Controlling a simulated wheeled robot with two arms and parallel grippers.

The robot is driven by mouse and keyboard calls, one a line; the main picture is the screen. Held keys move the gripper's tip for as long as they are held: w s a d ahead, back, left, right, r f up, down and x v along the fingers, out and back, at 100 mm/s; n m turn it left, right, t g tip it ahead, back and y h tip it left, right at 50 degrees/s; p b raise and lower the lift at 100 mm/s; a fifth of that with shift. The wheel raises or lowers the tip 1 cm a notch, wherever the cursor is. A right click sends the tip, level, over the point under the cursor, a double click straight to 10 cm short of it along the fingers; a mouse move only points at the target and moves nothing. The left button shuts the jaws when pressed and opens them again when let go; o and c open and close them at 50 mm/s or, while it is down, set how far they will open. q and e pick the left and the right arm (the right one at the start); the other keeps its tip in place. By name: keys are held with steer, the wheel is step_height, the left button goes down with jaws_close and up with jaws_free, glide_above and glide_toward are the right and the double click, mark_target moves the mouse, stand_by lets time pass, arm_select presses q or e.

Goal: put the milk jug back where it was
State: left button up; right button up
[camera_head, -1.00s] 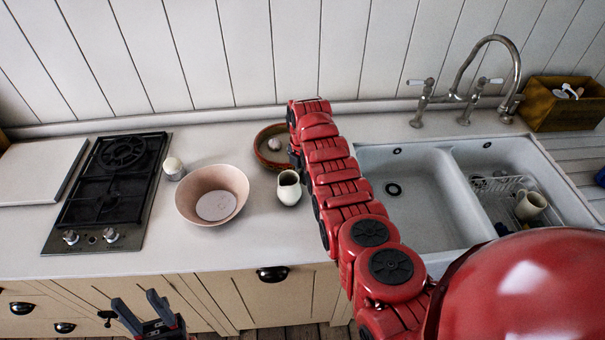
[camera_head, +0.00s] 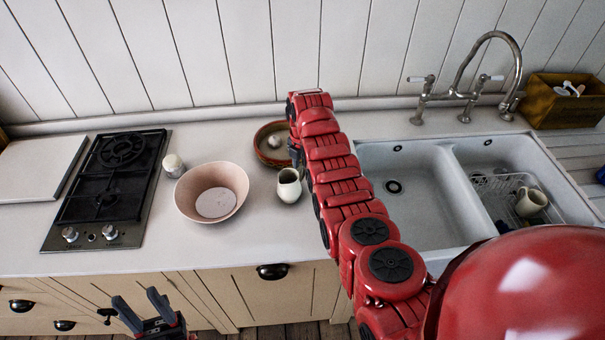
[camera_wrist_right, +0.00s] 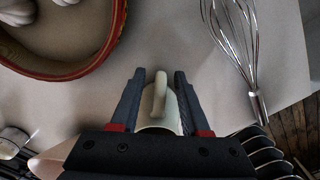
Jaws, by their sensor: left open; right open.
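The milk jug (camera_head: 289,188), small and cream-white with a dark opening, stands upright on the counter, right of the pink bowl. In the right wrist view the jug (camera_wrist_right: 158,122) is between the two fingers of my right gripper (camera_wrist_right: 160,76), its handle pointing up in the picture. The fingers are open, one on each side of it; whether either touches it I cannot tell. In the head view my right gripper is mostly hidden behind its red arm. My left gripper (camera_head: 145,304) is open and empty, low in front of the cabinets.
A pink bowl (camera_head: 185,203) stands left of the jug, a red-rimmed brown bowl (camera_head: 260,152) behind it. A whisk (camera_wrist_right: 238,45) lies beside it in the wrist view. The hob (camera_head: 105,190) is left; the sink (camera_head: 420,215) with a cream mug (camera_head: 531,202) is right.

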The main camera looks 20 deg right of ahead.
step_height(320, 180, up, 6)
steer(key=shift+f+b, duration=0.1)
steer(key=shift+b, duration=0.55)
step_height(320, 180, up, 5)
steer(key=shift+s+f+p, duration=0.1)
steer(key=shift+p, duration=1)
